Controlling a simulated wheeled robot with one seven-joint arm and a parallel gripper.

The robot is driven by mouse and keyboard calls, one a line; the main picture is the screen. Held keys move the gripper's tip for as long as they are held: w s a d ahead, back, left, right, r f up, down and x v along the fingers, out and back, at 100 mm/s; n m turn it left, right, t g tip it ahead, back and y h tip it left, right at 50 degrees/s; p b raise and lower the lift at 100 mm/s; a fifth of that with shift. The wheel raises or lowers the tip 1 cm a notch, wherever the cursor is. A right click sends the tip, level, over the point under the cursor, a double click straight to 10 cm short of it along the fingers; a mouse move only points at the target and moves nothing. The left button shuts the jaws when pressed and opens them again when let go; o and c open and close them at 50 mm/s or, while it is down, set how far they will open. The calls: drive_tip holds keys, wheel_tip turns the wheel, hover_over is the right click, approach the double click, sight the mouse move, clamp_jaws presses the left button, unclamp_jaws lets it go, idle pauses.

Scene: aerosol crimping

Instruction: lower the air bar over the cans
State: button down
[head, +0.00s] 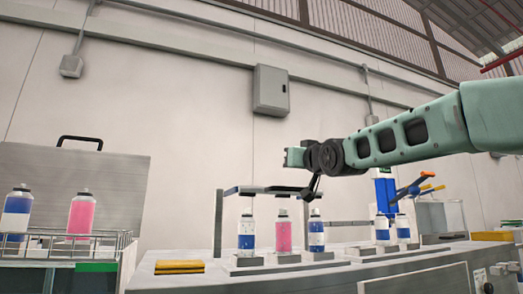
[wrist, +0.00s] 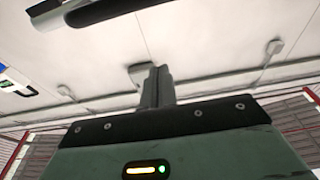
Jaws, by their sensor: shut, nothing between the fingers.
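The air bar (head: 262,190) is a dark horizontal bar above the row of cans, close over their tops, with a grey post at its left end. Under it stand a blue-and-white can (head: 246,234), a pink can (head: 283,235) and another blue-and-white can (head: 316,234), all upright on grey blocks. My gripper (head: 311,191) is at the bar's right end; whether it touches cannot be told. In the wrist view my gripper (wrist: 156,85) shows as closed grey fingers with nothing between them. A dark bar-like part (wrist: 90,10) crosses the top left there.
Two more blue-and-white cans (head: 382,230) stand on the bench to the right, near a blue device with orange-tipped levers (head: 412,188). A wire basket (head: 60,245) with a blue and a pink can is at left. A yellow pad (head: 180,267) lies on the bench front.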

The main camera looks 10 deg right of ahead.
sight(292, 188)
wheel_tip(292, 188, down, 8)
drive_tip(key=s+t+b, duration=0.1)
drive_tip(key=t+b, duration=0.1)
drive_tip(key=b, duration=1)
drive_tip(key=shift+s+d+r+t+y, duration=0.15)
drive_tip(key=shift+t+y, duration=0.15)
drive_tip(key=shift+f, duration=0.3)
wheel_tip(292, 188, up, 5)
drive_tip(key=s+p, duration=0.1)
drive_tip(key=p, duration=0.3)
drive_tip(key=p+v, duration=0.1)
drive_tip(key=v, duration=0.9)
drive_tip(key=shift+f, duration=0.4)
drive_tip(key=shift+w, duration=0.2)
